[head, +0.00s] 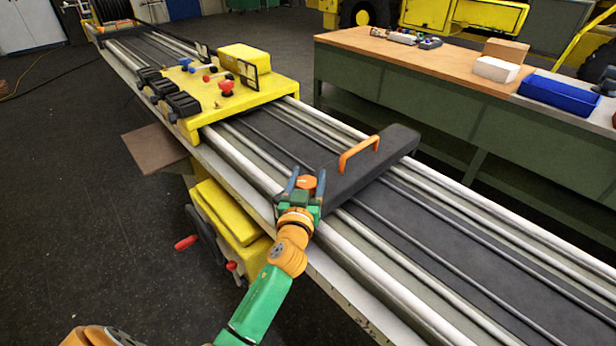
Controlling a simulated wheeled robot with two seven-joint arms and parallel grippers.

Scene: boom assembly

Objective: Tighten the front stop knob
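The front stop is a dark grey bar (345,178) lying across the rails, with an orange handle (359,153) on top. Its round orange-red knob (306,183) is at the near end. My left gripper (308,180) reaches in from below, with one blue finger on each side of the knob. The fingers stand apart with the knob between them, but I cannot tell whether they press on it. The green gripper body hides part of the bar's near end. My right gripper is not in view.
A yellow carriage (240,100) with red and blue knobs and black clamps sits further back on the long rails (460,240). A yellow unit (225,222) with a red-handled crank hangs below the near side. A workbench (420,75) with a blue bin (560,93) stands at right.

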